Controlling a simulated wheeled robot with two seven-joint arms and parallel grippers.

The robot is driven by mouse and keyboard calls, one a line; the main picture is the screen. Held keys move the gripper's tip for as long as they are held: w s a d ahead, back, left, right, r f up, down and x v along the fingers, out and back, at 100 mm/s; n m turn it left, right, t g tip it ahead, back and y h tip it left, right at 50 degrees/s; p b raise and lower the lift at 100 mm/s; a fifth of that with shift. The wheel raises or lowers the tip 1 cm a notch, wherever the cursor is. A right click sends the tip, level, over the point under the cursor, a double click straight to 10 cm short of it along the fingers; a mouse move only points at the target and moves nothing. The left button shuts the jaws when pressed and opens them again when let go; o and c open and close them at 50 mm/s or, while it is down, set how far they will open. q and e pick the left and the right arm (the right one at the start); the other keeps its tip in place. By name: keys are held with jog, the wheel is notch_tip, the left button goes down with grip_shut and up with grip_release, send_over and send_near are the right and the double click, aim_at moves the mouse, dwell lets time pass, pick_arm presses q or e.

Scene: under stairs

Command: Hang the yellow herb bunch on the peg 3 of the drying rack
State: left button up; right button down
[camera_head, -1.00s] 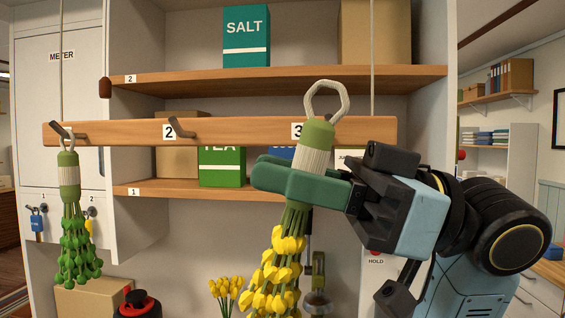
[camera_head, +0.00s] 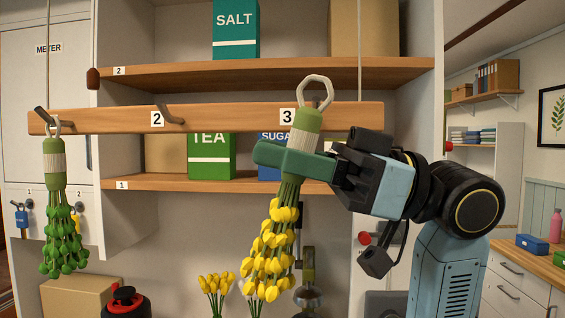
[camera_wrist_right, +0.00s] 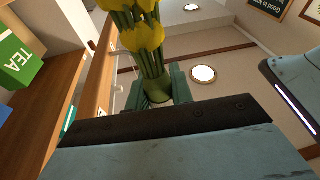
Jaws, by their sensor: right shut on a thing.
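The yellow herb bunch (camera_head: 268,248) hangs upright from my right gripper (camera_head: 287,160), which is shut on its green and cream wrapped stem. Its loop (camera_head: 316,80) rises above the drying rack bar (camera_head: 225,119), at the label 3. Peg 3 is hidden behind the bunch and loop, so I cannot tell whether the loop is around it. Peg 2 (camera_head: 172,116) is empty. A green herb bunch (camera_head: 62,230) hangs on the peg at the left end. The right wrist view also shows the yellow bunch (camera_wrist_right: 143,38) between the fingers. My left gripper is not in view.
Behind the bar are shelves with a SALT box (camera_head: 235,28), a TEA box (camera_head: 210,155) and a partly hidden SUGAR box (camera_head: 270,143). Yellow flowers (camera_head: 215,283) stand below. The space in front of peg 2 is free.

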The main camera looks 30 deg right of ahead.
jog(key=w+d+f+b, duration=0.2)
jog(key=w+d+b, duration=0.1)
jog(key=w, duration=0.2)
dwell(0.8)
jog(key=shift+w+d, duration=0.15)
dwell(0.3)
jog(key=c, duration=0.6)
grip_release()
jog(key=shift+o, duration=0.2)
jog(key=shift+f, duration=0.1)
